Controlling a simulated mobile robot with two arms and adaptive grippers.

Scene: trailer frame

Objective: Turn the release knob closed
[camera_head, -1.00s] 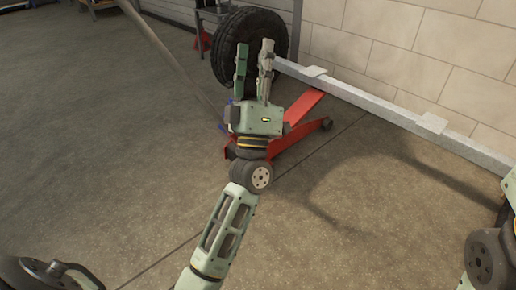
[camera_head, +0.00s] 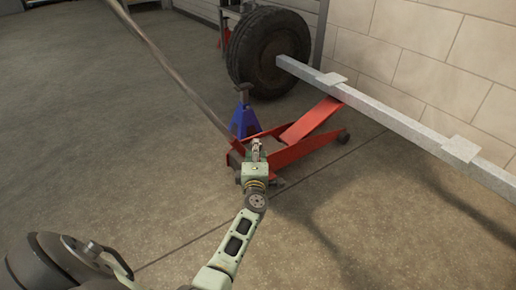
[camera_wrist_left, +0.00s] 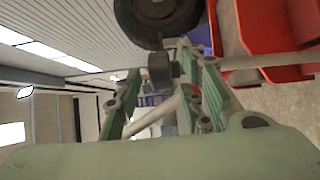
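The red floor jack (camera_head: 307,122) stands on the concrete floor, with its long handle (camera_head: 165,62) rising to the upper left. My left gripper (camera_head: 257,146) is at the near side of the jack, pointing at its handle end. In the left wrist view, my left gripper's green fingers (camera_wrist_left: 165,90) stand apart. A small dark knob-like part (camera_wrist_left: 160,68) shows beyond and between the fingertips. I cannot tell whether it is the release knob or whether the fingers touch it. In the head view, the gripper hides this spot. My right gripper is out of view.
A blue jack stand (camera_head: 243,118) stands just behind the jack. The floor at left (camera_head: 80,130) is clear.

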